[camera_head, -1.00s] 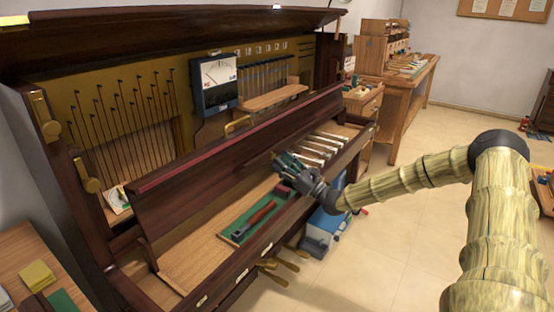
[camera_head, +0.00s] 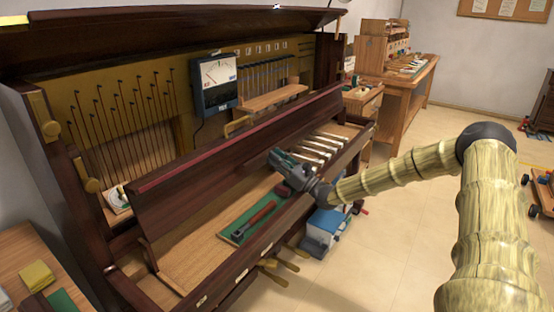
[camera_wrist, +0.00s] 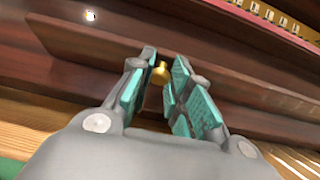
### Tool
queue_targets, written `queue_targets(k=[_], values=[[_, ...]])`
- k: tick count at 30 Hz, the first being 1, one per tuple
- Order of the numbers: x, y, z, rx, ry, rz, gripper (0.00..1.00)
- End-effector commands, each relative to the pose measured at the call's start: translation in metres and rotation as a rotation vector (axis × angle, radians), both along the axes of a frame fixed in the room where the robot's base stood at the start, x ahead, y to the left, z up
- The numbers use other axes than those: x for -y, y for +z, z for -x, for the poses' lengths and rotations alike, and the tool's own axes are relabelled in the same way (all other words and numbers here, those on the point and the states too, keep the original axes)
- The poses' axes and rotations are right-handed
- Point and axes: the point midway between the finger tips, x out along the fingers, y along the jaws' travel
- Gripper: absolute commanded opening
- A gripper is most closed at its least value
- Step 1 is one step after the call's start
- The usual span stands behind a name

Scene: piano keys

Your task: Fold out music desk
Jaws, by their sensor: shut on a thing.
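The music desk appears to be the long dark wood panel (camera_head: 215,172) leaning across the opened upright piano, with a red strip along its top edge. In the wrist view, dark boards of the piano fill the background, and a small brass knob (camera_wrist: 160,73) sticks out from a dark panel (camera_wrist: 215,72). My gripper (camera_head: 275,158) is at the face of the panel, right of its middle. In the wrist view, the teal pads of my gripper (camera_wrist: 161,64) are shut on the brass knob. The knob is hidden in the head view.
A green mat (camera_head: 236,233) with a red-handled tool (camera_head: 254,220) lies on the key bed in front of the panel. Several white keys (camera_head: 318,150) stand to the right. A meter (camera_head: 214,82) hangs above. A blue-and-white box (camera_head: 322,230) is on the floor below.

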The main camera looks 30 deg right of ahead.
Motion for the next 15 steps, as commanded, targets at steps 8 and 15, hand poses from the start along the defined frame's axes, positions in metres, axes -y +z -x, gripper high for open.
queue_targets(k=[8,15], values=[[0.0,-0.003,0.0,0.011,-0.001,-0.005,0.0],[0.0,-0.01,-0.001,0.055,0.0,-0.023,0.0]])
